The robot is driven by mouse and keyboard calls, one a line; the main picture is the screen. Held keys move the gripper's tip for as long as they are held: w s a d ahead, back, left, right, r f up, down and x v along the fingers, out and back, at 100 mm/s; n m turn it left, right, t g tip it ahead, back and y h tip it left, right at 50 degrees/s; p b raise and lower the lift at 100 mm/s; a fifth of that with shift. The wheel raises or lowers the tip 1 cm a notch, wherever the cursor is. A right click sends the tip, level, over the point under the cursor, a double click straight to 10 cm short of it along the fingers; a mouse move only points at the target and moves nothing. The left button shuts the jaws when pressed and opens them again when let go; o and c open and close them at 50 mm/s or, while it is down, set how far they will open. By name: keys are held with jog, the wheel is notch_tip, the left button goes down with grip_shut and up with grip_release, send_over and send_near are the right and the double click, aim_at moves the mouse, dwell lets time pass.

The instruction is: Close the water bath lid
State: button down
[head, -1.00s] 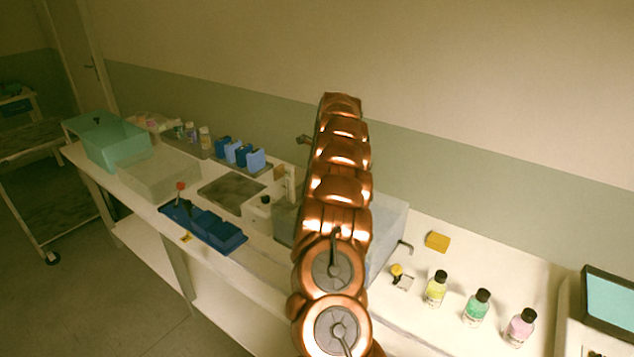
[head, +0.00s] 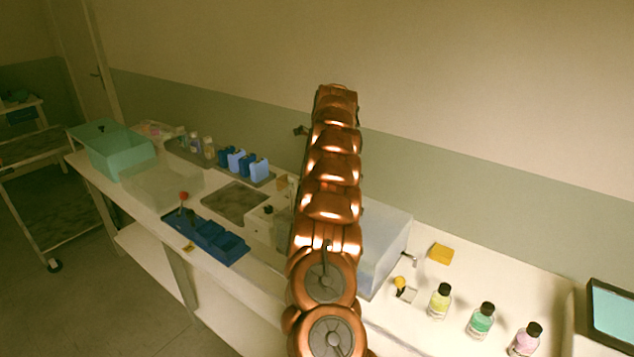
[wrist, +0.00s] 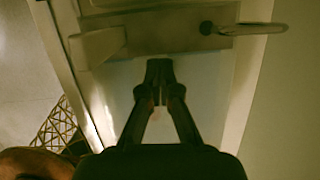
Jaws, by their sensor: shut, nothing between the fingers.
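In the head view, a pale grey translucent box (head: 385,245), which looks like the water bath, stands on the bench behind my copper arm. The arm covers much of it, so I cannot tell its lid's position there. In the wrist view, my gripper (wrist: 158,68) has its fingertips together with nothing between them. It is over a pale flat panel (wrist: 205,85) that may be part of the bath; contact is unclear. A beige bar (wrist: 165,35) with a dark-ended metal lever (wrist: 250,29) lies beyond the fingertips.
Yellow (head: 439,301), green (head: 481,320) and pink (head: 526,339) bottles stand at right, near a yellow block (head: 441,253). A blue rack (head: 207,238), a dark recessed area (head: 236,197) and a teal tub (head: 120,155) are at left. A wall runs behind the bench.

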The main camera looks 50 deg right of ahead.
jog(key=w+a+r+p, duration=0.1)
jog(key=w+r+p, duration=0.3)
jog(key=r+p, duration=0.1)
jog(key=shift+w, duration=0.4)
dwell(0.5)
dwell(0.4)
